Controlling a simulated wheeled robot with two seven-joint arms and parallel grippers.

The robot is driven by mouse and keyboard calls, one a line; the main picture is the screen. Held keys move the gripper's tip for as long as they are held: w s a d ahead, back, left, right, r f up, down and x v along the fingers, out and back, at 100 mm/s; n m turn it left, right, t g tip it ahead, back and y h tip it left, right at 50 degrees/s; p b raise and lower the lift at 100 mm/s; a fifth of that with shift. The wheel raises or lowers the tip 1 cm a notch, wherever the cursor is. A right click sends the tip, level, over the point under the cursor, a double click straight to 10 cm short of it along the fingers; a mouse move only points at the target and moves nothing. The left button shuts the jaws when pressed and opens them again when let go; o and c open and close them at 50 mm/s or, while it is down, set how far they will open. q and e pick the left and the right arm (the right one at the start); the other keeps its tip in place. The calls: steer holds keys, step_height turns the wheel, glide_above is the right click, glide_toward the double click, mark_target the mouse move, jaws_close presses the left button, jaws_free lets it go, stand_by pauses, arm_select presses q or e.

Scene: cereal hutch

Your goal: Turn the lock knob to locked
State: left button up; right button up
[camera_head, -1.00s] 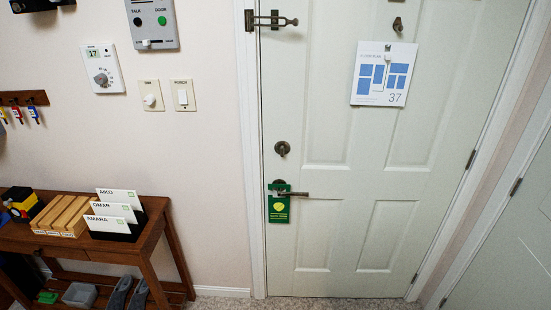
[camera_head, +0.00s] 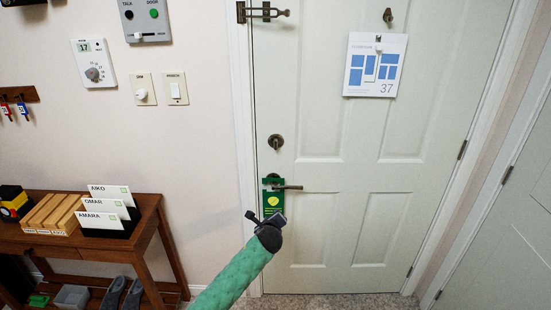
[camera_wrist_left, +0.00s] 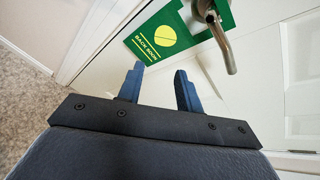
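The lock knob (camera_head: 276,141), a round dark knob with a small thumb turn, is on the left side of the pale door (camera_head: 315,130), above the lever handle (camera_head: 287,187). Its exact turn angle is too small to tell. My left gripper (camera_head: 264,215), on a green-sleeved arm, is in front of the door, below the knob and near the lower part of the green door hanger. In the left wrist view its two blue fingers (camera_wrist_left: 160,72) are apart with nothing between them. The knob is not in the wrist view. My right gripper is not in view.
The green hanger (camera_head: 272,203) hangs on the lever, which juts out below the knob; both also show close in the left wrist view, the lever (camera_wrist_left: 222,42) at upper right. A swing-bar latch (camera_head: 262,13) is higher up. A wooden table (camera_head: 150,222) stands left.

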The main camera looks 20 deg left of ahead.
arm_select(q)
steer(key=w+r+m+t, duration=0.2)
steer(key=w+r+m, duration=0.2)
steer(key=r, duration=0.8)
steer(key=m+t+y+b, duration=0.1)
steer(key=m+t+y, duration=0.1)
steer(key=m, duration=0.2)
glide_toward(276, 141)
steer(key=w, duration=0.2)
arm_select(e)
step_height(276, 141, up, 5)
arm_select(q)
steer(key=shift+a+p+x, duration=0.15)
steer(key=shift+p+x, duration=0.35)
steer(key=shift+x, duration=1.4)
steer(key=shift+a+p+x, duration=0.15)
steer(key=shift+p+x, duration=0.3)
steer(key=shift+x, duration=1.45)
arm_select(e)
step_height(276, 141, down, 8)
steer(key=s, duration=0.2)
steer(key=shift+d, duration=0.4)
arm_select(q)
steer(key=shift+s+f, duration=0.1)
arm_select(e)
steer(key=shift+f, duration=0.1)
arm_select(q)
jaws_close()
